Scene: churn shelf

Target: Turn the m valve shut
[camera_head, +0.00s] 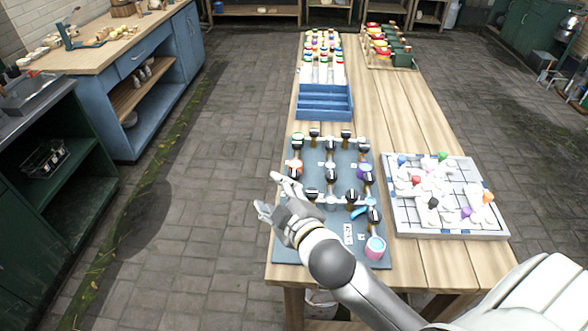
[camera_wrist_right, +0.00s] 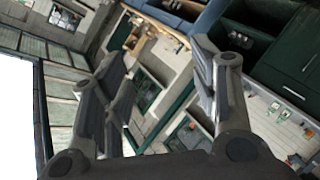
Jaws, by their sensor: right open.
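A dark grey valve board (camera_head: 285,243) lies on the near part of the wooden table. It carries several black-handled valves (camera_head: 331,174) on pipe fittings, some with coloured parts. One lever near the lower right is blue (camera_head: 360,212). The small white labels are too small to read, so I cannot tell which valve is m. My right gripper (camera_head: 266,192) is open and empty, over the board's left edge with its fingers pointing left. In the right wrist view the spread fingers (camera_wrist_right: 162,75) have nothing between them. My left gripper is not in view.
A white gridded tray (camera_head: 447,232) with coloured pieces sits right of the board. A blue crate (camera_head: 324,108) and a rack (camera_head: 391,62) lie farther back. Bare tabletop (camera_head: 405,115) is clear between them.

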